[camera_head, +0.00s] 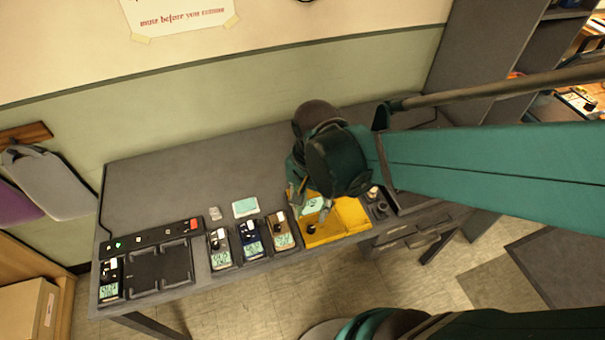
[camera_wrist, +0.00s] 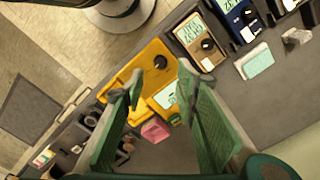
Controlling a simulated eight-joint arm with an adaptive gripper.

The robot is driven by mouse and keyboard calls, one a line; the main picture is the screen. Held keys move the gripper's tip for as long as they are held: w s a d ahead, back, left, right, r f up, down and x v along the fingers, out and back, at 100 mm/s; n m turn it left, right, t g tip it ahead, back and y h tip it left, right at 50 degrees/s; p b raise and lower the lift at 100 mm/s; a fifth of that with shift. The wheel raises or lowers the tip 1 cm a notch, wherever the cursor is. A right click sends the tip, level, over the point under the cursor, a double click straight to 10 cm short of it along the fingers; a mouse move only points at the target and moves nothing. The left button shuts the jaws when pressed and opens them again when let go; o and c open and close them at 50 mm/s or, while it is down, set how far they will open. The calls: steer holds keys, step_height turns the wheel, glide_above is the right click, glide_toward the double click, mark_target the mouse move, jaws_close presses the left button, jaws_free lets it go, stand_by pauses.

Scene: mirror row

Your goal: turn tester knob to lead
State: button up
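The yellow tester (camera_head: 340,222) stands at the front of the grey bench, its round black knob (camera_head: 311,228) near its front left. In the wrist view the yellow tester (camera_wrist: 118,82) shows its knob (camera_wrist: 160,62) and a pale green screen (camera_wrist: 166,97). The knob's markings are too small to read. My gripper (camera_head: 311,203) is over the tester's back part, behind the knob. In the wrist view my gripper (camera_wrist: 160,80) has its fingers spread apart with nothing between the tips. The knob lies just beyond the fingertips, apart from them as far as I can tell.
Tan (camera_head: 281,232), blue (camera_head: 250,240) and grey (camera_head: 219,250) meters stand in a row left of the tester. A black tray (camera_head: 160,268) and a strip with a red button (camera_head: 193,224) lie farther left. A pink block (camera_wrist: 155,130) lies behind the tester. The bench's back left is clear.

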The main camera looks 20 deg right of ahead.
steer(key=shift+r, duration=1.7)
steer(key=shift+r, duration=0.15)
steer(key=w+d+r+n+t, duration=0.3)
steer(key=r+n+t, duration=0.4)
steer(key=r, duration=0.3)
steer(key=shift+w+d+r+n, duration=0.15)
steer(key=shift+d+r+n, duration=0.05)
steer(key=shift+d+n, duration=0.6)
steer(key=shift+f, duration=0.15)
step_height(320, 180, down, 9)
steer(key=b, duration=0.9)
